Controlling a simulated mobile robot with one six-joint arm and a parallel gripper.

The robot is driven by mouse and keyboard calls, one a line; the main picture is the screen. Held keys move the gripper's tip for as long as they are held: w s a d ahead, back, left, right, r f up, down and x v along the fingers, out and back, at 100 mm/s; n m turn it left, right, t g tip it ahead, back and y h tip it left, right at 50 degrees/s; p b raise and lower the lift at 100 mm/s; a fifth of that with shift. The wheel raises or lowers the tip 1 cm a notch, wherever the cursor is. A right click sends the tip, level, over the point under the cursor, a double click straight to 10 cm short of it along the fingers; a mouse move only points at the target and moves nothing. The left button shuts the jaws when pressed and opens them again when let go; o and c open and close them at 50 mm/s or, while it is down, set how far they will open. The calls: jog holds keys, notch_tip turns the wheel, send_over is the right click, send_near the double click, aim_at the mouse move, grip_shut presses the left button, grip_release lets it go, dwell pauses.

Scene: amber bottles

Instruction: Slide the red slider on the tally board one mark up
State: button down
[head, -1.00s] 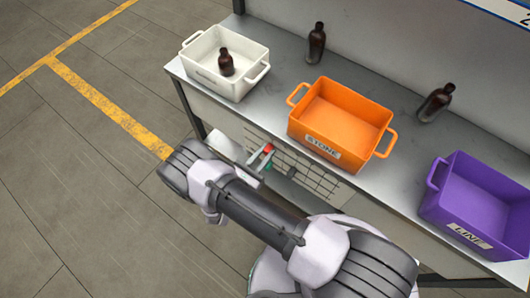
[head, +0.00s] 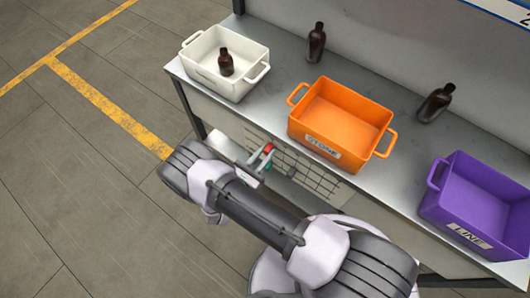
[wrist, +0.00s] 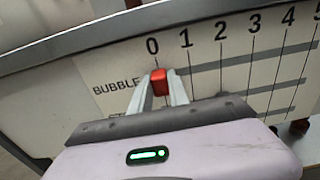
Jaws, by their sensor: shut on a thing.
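The tally board (wrist: 115,87) is a pale panel on the front of the bench, with numbered marks from 0 rightward and a row labelled BUBBLE. The red slider (wrist: 159,82) is on the BUBBLE row at mark 0. It also shows in the head view (head: 268,148). My gripper (wrist: 158,92) is shut on the red slider, one finger on each side. In the head view my gripper (head: 259,157) reaches the board's left end, partly hidden by my arm. A second row's label is mostly hidden behind my gripper.
Above the board, the grey bench (head: 272,95) holds a white crate (head: 207,80) with a brown bottle (head: 225,63), an orange crate (head: 333,124) labelled STONE and a purple crate (head: 478,201) labelled LINE. Two more brown bottles (head: 317,43) (head: 436,103) are at the back. Floor at left is clear.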

aim_at(284, 152)
jog(key=s+d, duration=0.1)
jog(key=d, duration=0.1)
jog(key=s+d+p, duration=0.1)
jog(key=s+d, duration=0.1)
jog(key=c, duration=1.2)
grip_release()
jog(key=shift+c, duration=0.2)
jog(key=p+v, duration=0.2)
jog(key=v, duration=1.5)
jog(key=shift+s+a, duration=0.2)
